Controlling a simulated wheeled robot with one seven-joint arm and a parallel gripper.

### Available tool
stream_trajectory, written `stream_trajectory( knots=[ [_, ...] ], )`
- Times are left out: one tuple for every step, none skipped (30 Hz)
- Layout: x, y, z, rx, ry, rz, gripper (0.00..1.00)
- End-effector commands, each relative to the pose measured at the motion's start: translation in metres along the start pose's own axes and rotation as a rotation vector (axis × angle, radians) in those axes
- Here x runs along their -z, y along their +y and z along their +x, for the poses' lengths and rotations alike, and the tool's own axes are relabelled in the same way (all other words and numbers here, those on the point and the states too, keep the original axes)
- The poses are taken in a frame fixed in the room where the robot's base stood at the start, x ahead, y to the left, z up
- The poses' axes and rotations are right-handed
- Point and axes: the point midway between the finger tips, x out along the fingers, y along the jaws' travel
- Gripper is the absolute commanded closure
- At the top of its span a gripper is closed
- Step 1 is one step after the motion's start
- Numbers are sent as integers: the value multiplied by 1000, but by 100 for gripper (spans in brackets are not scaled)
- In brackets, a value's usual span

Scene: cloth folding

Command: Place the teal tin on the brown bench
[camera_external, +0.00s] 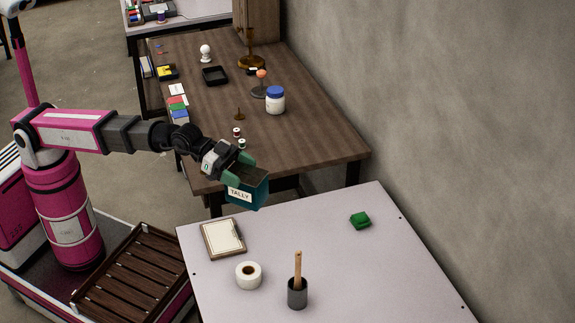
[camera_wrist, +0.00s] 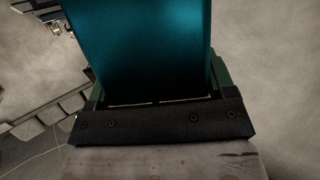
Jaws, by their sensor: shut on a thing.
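The teal tin (camera_external: 243,195) has a white label reading TALLY. My gripper (camera_external: 237,172) is shut on it, with green fingers on its sides. The tin is held in the air near the gap between the brown bench and the pale table. In the wrist view the tin (camera_wrist: 140,45) fills the upper middle, between the two fingers (camera_wrist: 155,85). The brown bench (camera_external: 310,125) stands behind the tin, against the wall. I cannot tell the tin's exact height above the surfaces.
On the brown bench are a white jar with blue lid (camera_external: 275,100), a black tray (camera_external: 214,76), small spools (camera_external: 237,132) and colored cards (camera_external: 178,105). Its right front part is clear.

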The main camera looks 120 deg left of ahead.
Motion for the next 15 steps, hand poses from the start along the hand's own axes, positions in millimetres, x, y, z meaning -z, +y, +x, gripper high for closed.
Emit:
stream_trajectory(
  knots=[
    [1,1,-6,6,2,-2,62],
    [1,1,-8,9,2,-2,62],
    [2,1,-9,12,2,-3,62],
    [2,1,-9,13,2,-4,62],
    [2,1,-10,14,2,-5,62],
    [2,1,-9,14,1,-5,62],
    [2,1,-9,14,1,-6,62],
    [2,1,-9,14,1,-6,62],
    [2,1,-9,14,1,-5,62],
    [2,0,-9,14,1,-5,62],
    [2,0,-9,14,1,-5,62],
    [2,-1,-9,16,1,-6,62],
    [2,-4,-8,17,0,-6,62],
    [2,-7,-8,20,0,-7,62],
    [1,-12,-8,25,0,-8,62]
  ],
)
